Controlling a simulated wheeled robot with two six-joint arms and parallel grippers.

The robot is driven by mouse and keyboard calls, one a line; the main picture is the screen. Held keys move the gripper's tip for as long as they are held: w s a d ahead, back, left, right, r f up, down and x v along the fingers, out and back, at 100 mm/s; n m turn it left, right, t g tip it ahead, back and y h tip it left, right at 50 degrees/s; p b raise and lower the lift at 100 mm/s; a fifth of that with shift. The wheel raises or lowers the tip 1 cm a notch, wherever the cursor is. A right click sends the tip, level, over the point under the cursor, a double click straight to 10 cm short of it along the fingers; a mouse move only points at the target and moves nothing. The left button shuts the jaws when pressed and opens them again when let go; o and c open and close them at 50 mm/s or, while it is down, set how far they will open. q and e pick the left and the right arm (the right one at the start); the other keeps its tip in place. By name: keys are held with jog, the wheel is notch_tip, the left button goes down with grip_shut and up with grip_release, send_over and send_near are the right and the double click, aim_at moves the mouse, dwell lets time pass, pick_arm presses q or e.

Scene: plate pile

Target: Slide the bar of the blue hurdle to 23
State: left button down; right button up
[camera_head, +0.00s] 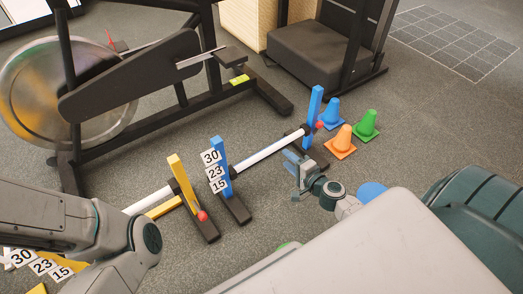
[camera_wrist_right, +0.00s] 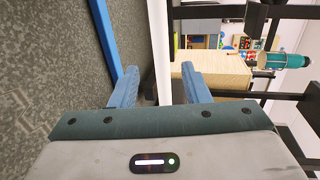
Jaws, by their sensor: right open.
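The blue hurdle has a left post (camera_head: 222,160) and a right post (camera_head: 313,108), with a white bar (camera_head: 272,145) between them. Number tags 30, 23 and 15 stand beside the left post, 23 (camera_head: 215,172) in the middle. The bar's left end meets that post around the 23 and 15 tags; I cannot tell the exact mark. My right gripper (camera_head: 290,163) is open, on the near side of the bar close to the right post. In the right wrist view, the bar (camera_wrist_right: 162,45) runs between the spread fingers (camera_wrist_right: 160,88), not visibly gripped. My left gripper is out of view.
A yellow hurdle (camera_head: 181,178) with a red ball stands left of the blue one. Orange (camera_head: 341,140), green (camera_head: 366,124) and blue (camera_head: 331,112) cones stand beyond the right post. An exercise bike (camera_head: 130,80) is behind. Grey floor between is clear.

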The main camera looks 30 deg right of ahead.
aim_at(272, 147)
jog(key=p+x, duration=0.2)
jog(key=x, duration=0.7)
jog(key=shift+w, duration=0.25)
jog(key=shift+w+f, duration=0.15)
jog(key=shift+w, duration=0.45)
grip_shut()
